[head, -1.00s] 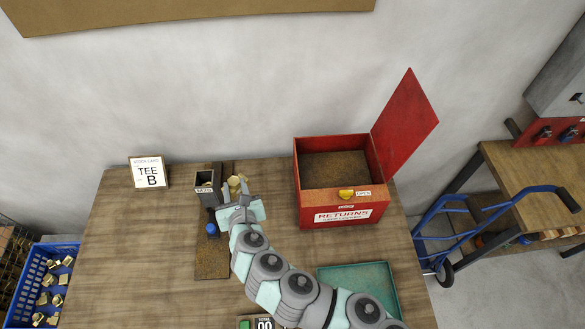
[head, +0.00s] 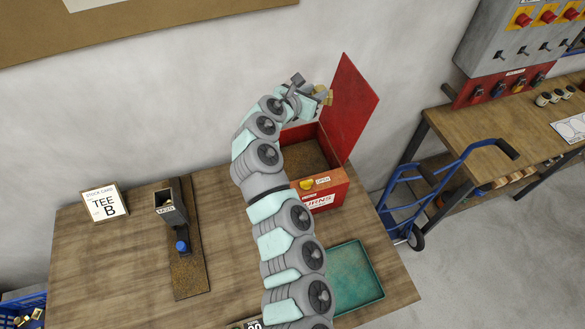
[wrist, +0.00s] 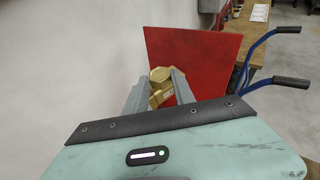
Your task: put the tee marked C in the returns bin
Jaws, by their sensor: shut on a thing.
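My gripper (head: 311,88) is shut on a brass tee (head: 324,95), held in the air above the back of the red returns bin (head: 330,197), near its raised lid (head: 352,108). In the wrist view the tee (wrist: 161,76) sits between the two grey fingers, with the red lid (wrist: 205,55) behind it. I cannot read a letter on the tee. The bin is open with a brownish floor; my arm hides its left part.
A stock card reading TEE B (head: 104,204) stands at the table's left. A drill fixture (head: 170,206) with a blue knob (head: 182,247) is right of it. A teal tray (head: 355,278) lies front right. A blue hand truck (head: 402,205) stands beyond the table.

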